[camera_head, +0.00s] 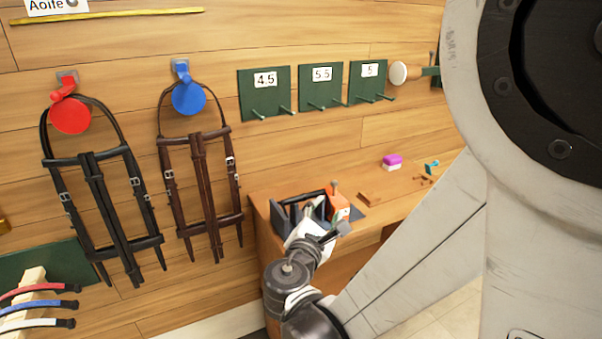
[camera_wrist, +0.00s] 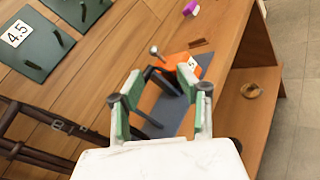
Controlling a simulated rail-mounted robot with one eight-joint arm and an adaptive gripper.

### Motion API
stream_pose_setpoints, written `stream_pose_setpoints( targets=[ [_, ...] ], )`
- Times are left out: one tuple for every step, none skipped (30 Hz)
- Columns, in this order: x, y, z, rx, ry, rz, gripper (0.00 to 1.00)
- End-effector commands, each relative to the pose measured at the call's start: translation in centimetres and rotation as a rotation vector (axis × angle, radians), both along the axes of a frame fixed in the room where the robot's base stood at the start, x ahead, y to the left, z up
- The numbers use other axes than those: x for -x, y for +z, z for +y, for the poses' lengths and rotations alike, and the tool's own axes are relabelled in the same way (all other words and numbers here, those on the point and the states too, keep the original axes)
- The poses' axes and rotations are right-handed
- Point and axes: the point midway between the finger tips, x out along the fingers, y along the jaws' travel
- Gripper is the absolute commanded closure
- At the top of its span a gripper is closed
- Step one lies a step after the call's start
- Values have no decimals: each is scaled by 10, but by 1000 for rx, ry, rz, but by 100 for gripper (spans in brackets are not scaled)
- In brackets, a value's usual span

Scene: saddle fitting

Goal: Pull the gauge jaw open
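The gauge shows as an orange block (camera_head: 338,206) with a small white label, on the bench; its orange body also shows in the wrist view (camera_wrist: 178,62). A dark bar runs from the orange block between my fingers; I cannot tell how far the gauge jaw stands open. My gripper (camera_wrist: 160,80) has its two green-tipped fingers spread apart, over the gauge's near part. No object is clearly held, and contact with the gauge is unclear. In the head view my gripper (camera_head: 318,220) covers part of the gauge.
A dark mat (camera_wrist: 173,112) lies under the gauge on the wooden bench (camera_head: 280,188). A purple-topped block (camera_head: 392,161) sits farther right. Bridles (camera_head: 95,190) hang on the left wall. Green numbered pegboards (camera_head: 265,92) are above the bench. The bench's right edge drops to a lower shelf.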

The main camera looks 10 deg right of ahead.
Motion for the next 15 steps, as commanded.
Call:
stream_pose_setpoints(
  targets=[
    [-1,-7,6,40,12,-4,65],
    [-1,-8,9,60,15,-6,65],
    [-2,-9,11,82,20,-9,65],
    [-2,-9,12,95,22,-9,65],
    [-2,-9,13,104,24,-10,65],
    [-3,-9,14,113,25,-11,65],
    [-4,-9,13,117,25,-12,65],
    [-5,-9,13,118,24,-12,65],
    [-8,-8,11,118,24,-12,65],
    [-11,-8,10,118,24,-12,65],
    [-14,-8,8,118,23,-12,65],
    [-19,-9,5,116,22,-11,65],
    [-23,-9,3,116,22,-11,65],
    [-27,-9,1,117,23,-12,65],
    [-34,-9,-3,115,21,-11,65]
  ],
)
